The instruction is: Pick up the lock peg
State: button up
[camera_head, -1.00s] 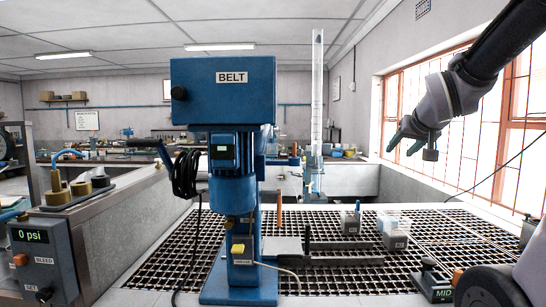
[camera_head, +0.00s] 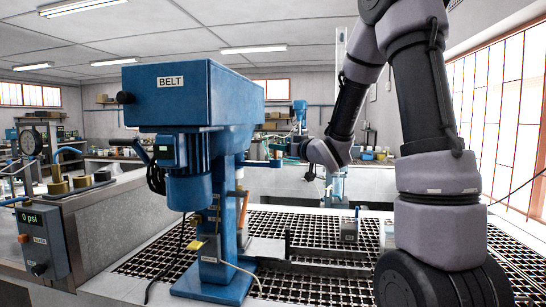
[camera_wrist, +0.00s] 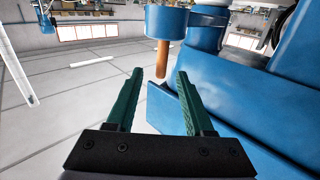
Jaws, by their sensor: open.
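My gripper (camera_wrist: 159,72) is open in the wrist view, with two green fingers and nothing between them in contact. Beyond the fingertips, in line with the gap, an orange-brown rod (camera_wrist: 162,60) hangs under a blue cylinder (camera_wrist: 166,24). It looks peg-like, but I cannot confirm that it is the lock peg. In the head view my gripper (camera_head: 290,149) points left toward the blue BELT machine (camera_head: 190,95), at the right of its column; its fingers are hard to make out. An orange upright piece (camera_head: 243,209) shows beside the column.
The blue machine body (camera_wrist: 280,90) fills the right of the wrist view, close to the right finger. A black grating (camera_head: 310,232) carries small grey blocks (camera_head: 349,230). A pressure box (camera_head: 42,240) stands at the left.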

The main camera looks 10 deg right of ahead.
jog(key=x, duration=0.6)
jog(key=shift+f, duration=0.2)
jog(key=shift+w+a, duration=0.15)
grip_shut()
